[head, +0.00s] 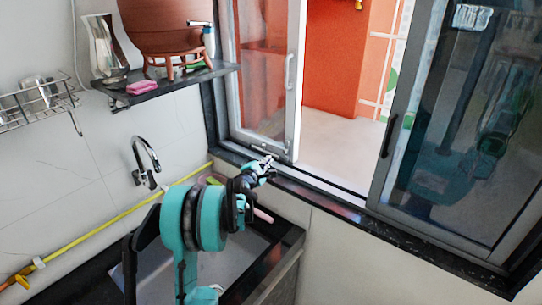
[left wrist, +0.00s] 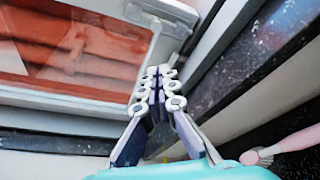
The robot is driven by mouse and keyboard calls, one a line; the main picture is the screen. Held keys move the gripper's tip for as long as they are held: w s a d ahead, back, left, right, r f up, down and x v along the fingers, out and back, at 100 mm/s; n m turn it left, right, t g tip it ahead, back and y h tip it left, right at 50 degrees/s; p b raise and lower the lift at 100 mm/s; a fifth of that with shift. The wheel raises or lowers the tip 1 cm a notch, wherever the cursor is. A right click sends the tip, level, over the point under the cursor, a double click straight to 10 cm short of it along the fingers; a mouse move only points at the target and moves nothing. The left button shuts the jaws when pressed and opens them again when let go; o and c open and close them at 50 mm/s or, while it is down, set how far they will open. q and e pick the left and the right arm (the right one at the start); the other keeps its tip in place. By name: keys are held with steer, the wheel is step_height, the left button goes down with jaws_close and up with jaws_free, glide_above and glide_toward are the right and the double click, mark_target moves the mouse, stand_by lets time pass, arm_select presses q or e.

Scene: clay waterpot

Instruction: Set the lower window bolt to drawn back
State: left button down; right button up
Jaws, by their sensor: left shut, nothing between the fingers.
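The lower window bolt seems to be a small pale metal fitting (head: 258,150) on the bottom rail of the left window sash (head: 262,70); its position is too small to read. My left gripper (head: 268,161) is at the bottom rail, shut and empty, and partly covers that spot. Its closed fingers show in the left wrist view (left wrist: 160,76). Whether they touch the fitting is unclear. My right gripper is not in view.
A dark sill (head: 330,205) runs below the window, and the middle opening is clear. The right sash (head: 450,130) has a dark handle. The sink (head: 150,262) and tap (head: 146,160) lie below left. A shelf (head: 165,85) holds a clay pot (head: 167,30).

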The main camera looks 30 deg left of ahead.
arm_select(q)
steer(key=v, duration=0.3)
steer(key=shift+s+a+f, duration=0.15)
steer(key=shift+s+a, duration=0.1)
